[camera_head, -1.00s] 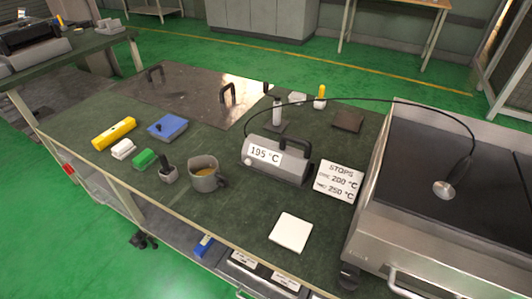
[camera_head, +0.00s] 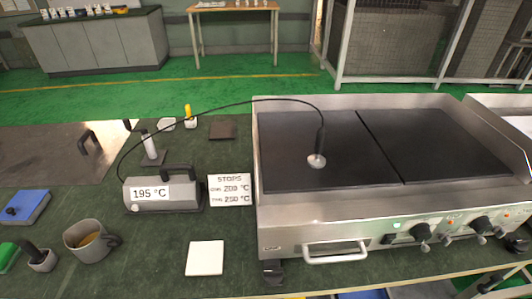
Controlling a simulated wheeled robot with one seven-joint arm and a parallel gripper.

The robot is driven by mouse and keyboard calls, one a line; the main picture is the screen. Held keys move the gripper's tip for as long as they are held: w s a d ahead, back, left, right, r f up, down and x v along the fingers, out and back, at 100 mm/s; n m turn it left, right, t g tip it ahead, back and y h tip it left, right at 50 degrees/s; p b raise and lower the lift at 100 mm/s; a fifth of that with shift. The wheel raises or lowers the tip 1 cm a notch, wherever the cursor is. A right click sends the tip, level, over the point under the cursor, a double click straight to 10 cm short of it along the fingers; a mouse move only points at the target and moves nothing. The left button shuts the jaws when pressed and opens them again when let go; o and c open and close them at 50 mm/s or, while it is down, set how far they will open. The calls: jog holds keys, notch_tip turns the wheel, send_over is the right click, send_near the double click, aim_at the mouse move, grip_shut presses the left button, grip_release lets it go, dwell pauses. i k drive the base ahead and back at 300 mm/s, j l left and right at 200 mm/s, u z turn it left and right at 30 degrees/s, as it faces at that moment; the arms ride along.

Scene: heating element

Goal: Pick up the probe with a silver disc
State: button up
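The probe (camera_head: 321,139) has a black handle and a silver disc (camera_head: 316,161) at its lower end. It stands nearly upright with the disc on the left dark plate of the griddle (camera_head: 285,222). A thin black cable runs from the top of the probe, arching left to a grey meter box (camera_head: 165,194) that reads 195 °C. My gripper is not in view.
A sign (camera_head: 230,190) headed STOPS stands between the meter and the griddle. A white square tile (camera_head: 205,258), a mug (camera_head: 88,241) and a blue block (camera_head: 22,207) lie on the green bench. The griddle's right plate (camera_head: 430,145) is bare. Knobs (camera_head: 422,231) line its front.

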aim_at(316, 161)
jog(key=i+l+u, duration=0.2)
jog(key=l, duration=0.25)
jog(key=l+u, duration=0.2)
jog(key=l, duration=0.25)
jog(key=i+l+u, duration=0.2)
jog(key=l, duration=0.3)
